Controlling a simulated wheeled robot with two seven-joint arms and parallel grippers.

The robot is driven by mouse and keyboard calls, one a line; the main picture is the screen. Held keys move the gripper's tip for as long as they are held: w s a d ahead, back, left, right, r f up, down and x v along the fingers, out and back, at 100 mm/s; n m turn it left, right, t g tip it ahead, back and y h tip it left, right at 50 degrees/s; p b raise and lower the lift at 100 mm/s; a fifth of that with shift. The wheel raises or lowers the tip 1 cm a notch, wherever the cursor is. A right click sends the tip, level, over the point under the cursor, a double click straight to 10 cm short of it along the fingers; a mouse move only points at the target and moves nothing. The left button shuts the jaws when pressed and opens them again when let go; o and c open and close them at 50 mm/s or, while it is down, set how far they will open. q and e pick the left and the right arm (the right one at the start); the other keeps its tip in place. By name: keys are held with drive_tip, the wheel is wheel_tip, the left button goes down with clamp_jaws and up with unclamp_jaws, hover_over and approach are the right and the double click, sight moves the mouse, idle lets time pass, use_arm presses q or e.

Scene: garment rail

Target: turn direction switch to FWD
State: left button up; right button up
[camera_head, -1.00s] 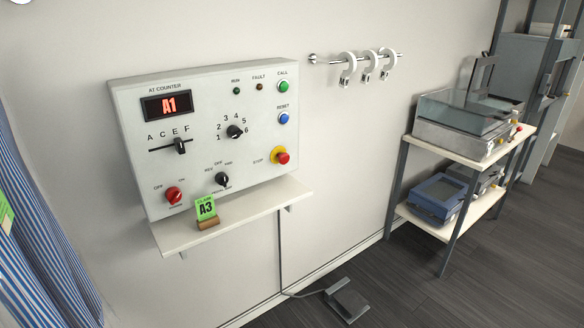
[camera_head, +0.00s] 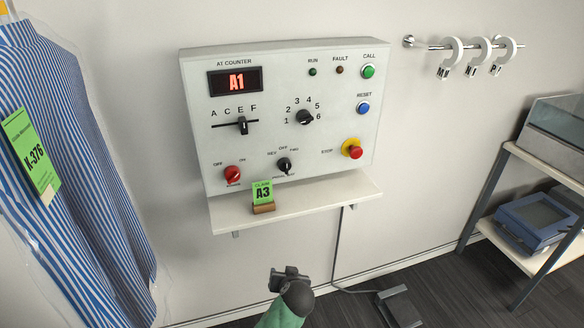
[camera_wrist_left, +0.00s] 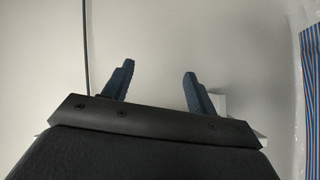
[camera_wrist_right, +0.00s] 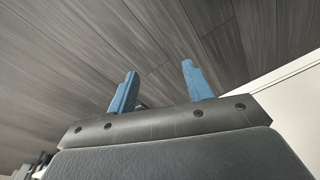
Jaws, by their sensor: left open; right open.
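The direction switch (camera_head: 284,165) is a small black knob low on the white control panel (camera_head: 330,140), with REV, OFF and FWD printed around it. Its exact pointer setting is too small to tell. My left gripper (camera_head: 290,271) is below the panel's shelf in the head view, apart from the switch. In the left wrist view its two blue fingers (camera_wrist_left: 156,85) are spread with nothing between them, facing the wall. My right gripper is outside the head view. In the right wrist view its fingers (camera_wrist_right: 155,80) are apart and empty, over the dark floor.
The shelf (camera_head: 330,203) under the panel juts out and holds a green A3 tag (camera_head: 263,194). A red knob (camera_head: 233,174) and a red stop button (camera_head: 354,151) flank the switch. A striped shirt (camera_head: 75,160) hangs at left. A pedal (camera_head: 399,308) lies on the floor.

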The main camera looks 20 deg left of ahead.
use_arm(q)
drive_tip(key=w+r+n+t+y, duration=0.15)
drive_tip(key=w+r, duration=0.25)
drive_tip(key=r, duration=0.4)
drive_tip(key=w+r+n+t+y, duration=0.1)
drive_tip(key=w+r+t, duration=0.1)
drive_tip(key=w+r, duration=0.35)
drive_tip(key=n+t+y+p, duration=0.1)
drive_tip(key=n+t+y, duration=0.1)
drive_tip(key=y, duration=0.1)
approach(287, 169)
drive_tip(key=x, duration=0.3)
drive_tip(key=shift+h, duration=0.25)
drive_tip(key=p+x, duration=0.1)
drive_tip(key=x, duration=0.2)
drive_tip(key=p+x, duration=0.1)
drive_tip(key=x, duration=0.1)
drive_tip(key=shift+w+a+r+p, duration=0.1)
drive_tip(key=shift+r+p, duration=0.2)
drive_tip(key=shift+r, duration=0.05)
drive_tip(key=shift+w+a+f, duration=0.15)
drive_tip(key=shift+w+a, duration=0.25)
drive_tip(key=shift+w, duration=0.15)
use_arm(e)
wheel_tip(287, 169, down, 12)
drive_tip(key=s+d, duration=0.2)
drive_tip(key=s, duration=0.1)
drive_tip(key=shift+d+f, duration=0.2)
drive_tip(key=shift+d, duration=0.2)
